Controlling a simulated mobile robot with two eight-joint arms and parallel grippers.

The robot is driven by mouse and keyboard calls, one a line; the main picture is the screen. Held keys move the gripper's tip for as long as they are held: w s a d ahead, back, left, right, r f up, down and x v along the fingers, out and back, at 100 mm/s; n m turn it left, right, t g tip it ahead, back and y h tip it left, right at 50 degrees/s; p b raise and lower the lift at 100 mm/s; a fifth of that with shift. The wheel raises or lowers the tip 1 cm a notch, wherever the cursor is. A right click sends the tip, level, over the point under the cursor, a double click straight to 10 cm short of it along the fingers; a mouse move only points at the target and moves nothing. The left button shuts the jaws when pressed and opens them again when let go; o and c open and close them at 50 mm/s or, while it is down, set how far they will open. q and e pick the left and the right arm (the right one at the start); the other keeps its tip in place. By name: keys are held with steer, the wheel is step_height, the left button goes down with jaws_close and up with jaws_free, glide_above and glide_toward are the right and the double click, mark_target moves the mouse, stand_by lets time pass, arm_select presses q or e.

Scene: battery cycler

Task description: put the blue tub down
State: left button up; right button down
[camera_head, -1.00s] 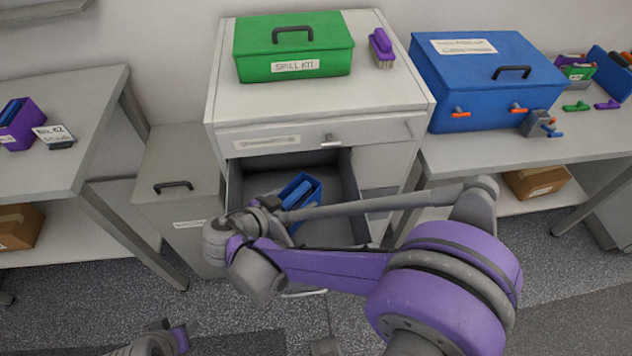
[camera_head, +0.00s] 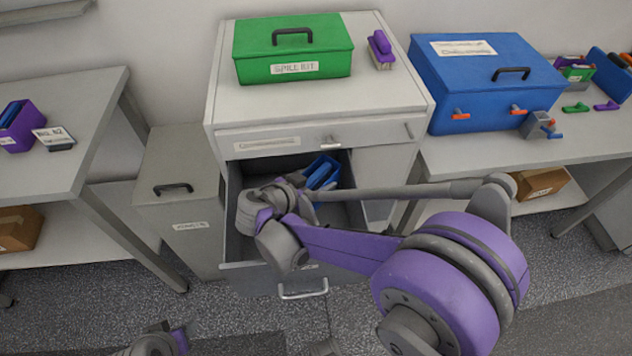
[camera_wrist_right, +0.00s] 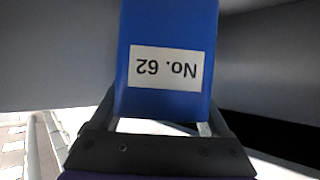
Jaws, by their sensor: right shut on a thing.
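The blue tub (camera_head: 322,172) is in the open drawer (camera_head: 235,205), towards its back right, mostly beyond my right wrist in the head view. In the right wrist view the tub (camera_wrist_right: 168,30) fills the upper middle, with a white "No. 62" label upside down in the picture. My right gripper (camera_wrist_right: 160,122) is shut on the tub's near end. The tub's underside is hidden, so I cannot tell whether it touches the drawer floor. Only a grey and purple piece of my left arm shows at the bottom edge of the head view; its fingers are not visible.
The drawer's cabinet (camera_head: 385,95) carries a green spill kit box (camera_head: 293,62) and a purple brush (camera_head: 380,48). A grey lidded bin (camera_head: 180,215) stands left of the drawer. A blue box (camera_head: 480,85) stands on the right bench. A purple tub (camera_head: 22,130) sits on the left table.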

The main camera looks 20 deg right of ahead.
steer(key=shift+a+f, duration=0.1)
steer(key=shift+f, duration=0.45)
steer(key=shift+f+b, duration=0.4)
steer(key=shift+f, duration=0.2)
jaws_free()
